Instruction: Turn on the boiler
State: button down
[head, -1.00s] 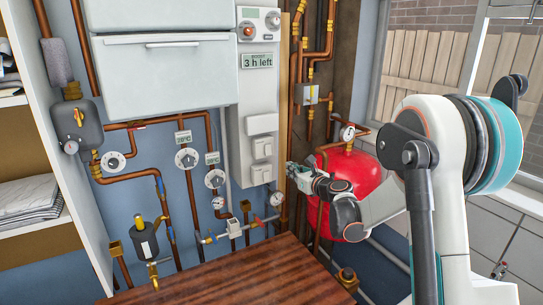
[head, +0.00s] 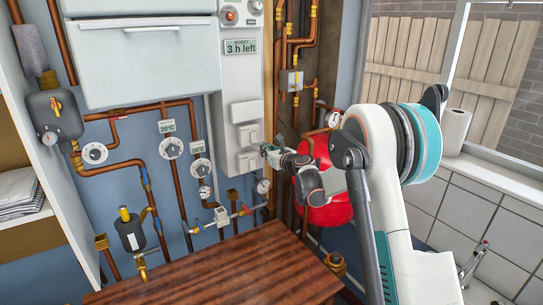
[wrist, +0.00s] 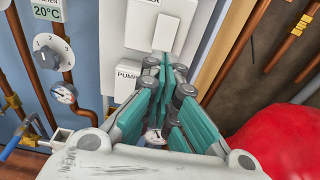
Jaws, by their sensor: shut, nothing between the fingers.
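A tall white control panel (head: 229,99) hangs right of the white boiler cabinet (head: 150,50). Its display (head: 240,47) reads "3 h left". Low on the panel are two white rocker switches, an upper switch (head: 248,134) and a lower switch (head: 247,161). My gripper (head: 266,150) is shut and empty at the panel's right edge, beside the switches. In the wrist view the fingertips (wrist: 168,68) partly cover the panel's lower part; I cannot tell whether they touch it.
Copper pipes with white dials (head: 171,148) and gauges run left of the panel. A red tank (head: 330,212) stands close behind my arm. A wooden tabletop (head: 210,268) lies below. A wooden post (wrist: 238,45) rises just right of the panel.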

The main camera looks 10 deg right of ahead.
jog(key=shift+x, duration=2.3)
jog(key=shift+w+a+f+b, duration=0.15)
jog(key=shift+w+b, duration=0.2)
jog(key=shift+b, duration=0.1)
send_near(253, 144)
jog(key=s+d+f, duration=0.3)
jog(key=s, duration=0.4)
jog(key=shift+s+a+r, duration=0.15)
jog(key=shift+a, duration=0.05)
